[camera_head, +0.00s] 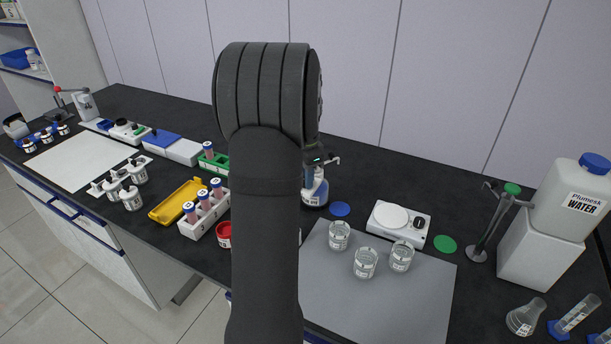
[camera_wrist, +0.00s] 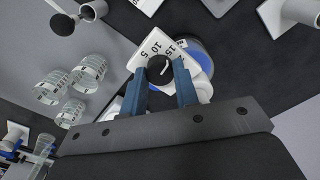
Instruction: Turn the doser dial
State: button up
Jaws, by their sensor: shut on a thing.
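The doser (camera_head: 315,190) is a bottle with a blue and white body and a dark top, standing just right of my arm in the head view. In the wrist view, its white scale plate (camera_wrist: 150,46) shows 5, 10 and 15. The round black doser dial (camera_wrist: 158,72) with a white pointer line sits at the plate's edge. My gripper (camera_wrist: 161,78) is shut on the dial, with one blue finger on each side of it.
Several glass beakers (camera_head: 365,263) stand on the grey mat (camera_head: 410,305) at front right. A white scale (camera_head: 413,231) and blue disc (camera_head: 340,209) lie near the doser. A red cup (camera_head: 224,236) and tube rack (camera_head: 205,222) stand left of my arm.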

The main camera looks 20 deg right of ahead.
jog(key=o, duration=1)
jog(key=shift+c, duration=0.2)
notch_tip(320, 180, up, 18)
jog(key=shift+f, duration=0.25)
notch_tip(320, 180, down, 18)
jog(key=shift+r, duration=0.25)
